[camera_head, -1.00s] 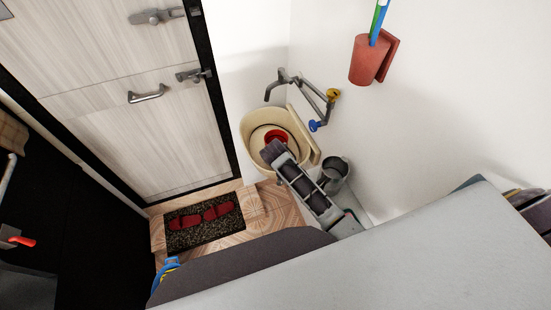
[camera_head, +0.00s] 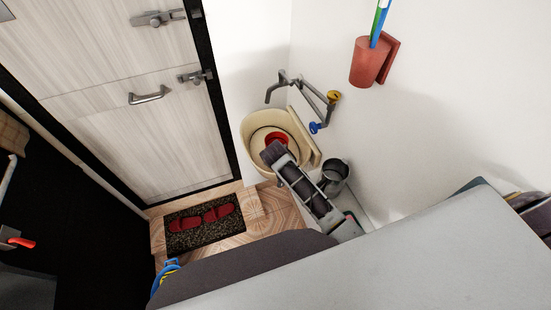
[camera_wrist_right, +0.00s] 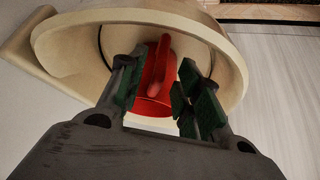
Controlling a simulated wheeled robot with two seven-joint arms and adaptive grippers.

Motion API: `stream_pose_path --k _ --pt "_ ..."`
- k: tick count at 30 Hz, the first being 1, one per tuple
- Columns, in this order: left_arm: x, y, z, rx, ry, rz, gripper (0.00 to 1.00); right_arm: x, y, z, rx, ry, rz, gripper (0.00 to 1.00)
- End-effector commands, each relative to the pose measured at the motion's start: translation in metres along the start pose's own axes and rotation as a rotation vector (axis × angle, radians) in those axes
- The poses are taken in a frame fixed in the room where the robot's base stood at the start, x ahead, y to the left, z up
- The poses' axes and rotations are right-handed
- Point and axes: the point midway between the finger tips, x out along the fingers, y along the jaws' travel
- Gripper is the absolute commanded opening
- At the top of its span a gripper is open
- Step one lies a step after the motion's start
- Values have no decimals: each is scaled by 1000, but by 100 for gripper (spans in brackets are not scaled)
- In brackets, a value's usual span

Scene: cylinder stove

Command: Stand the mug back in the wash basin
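The red mug (camera_head: 277,139) is inside the cream wash basin (camera_head: 252,123) by the wall. In the right wrist view the mug (camera_wrist_right: 153,85) shows with its handle toward the camera, inside the basin's rim (camera_wrist_right: 232,65). Whether it stands upright or lies tilted is hard to tell. My right gripper (camera_wrist_right: 158,78) is open, its green-padded fingers apart on either side of the mug, with no clear grip on it. In the head view the right gripper (camera_head: 272,152) reaches over the basin's near edge and partly hides the mug. My left gripper is not in view.
A tap (camera_head: 285,82) juts from the wall above the basin. A grey metal bucket (camera_head: 336,176) stands right of it, close to my arm. A door (camera_head: 130,110) is at left, with red slippers on a mat (camera_head: 180,240). A red holder (camera_head: 370,62) hangs on the wall.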

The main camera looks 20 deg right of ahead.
Motion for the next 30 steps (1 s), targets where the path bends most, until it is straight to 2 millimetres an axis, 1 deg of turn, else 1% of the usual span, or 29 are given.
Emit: stream_pose_path --k 11,30 --pt "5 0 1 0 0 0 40 -33 0 1 1 0 0 34" --pt "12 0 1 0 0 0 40 -99 0 0 2 1 -1 34"
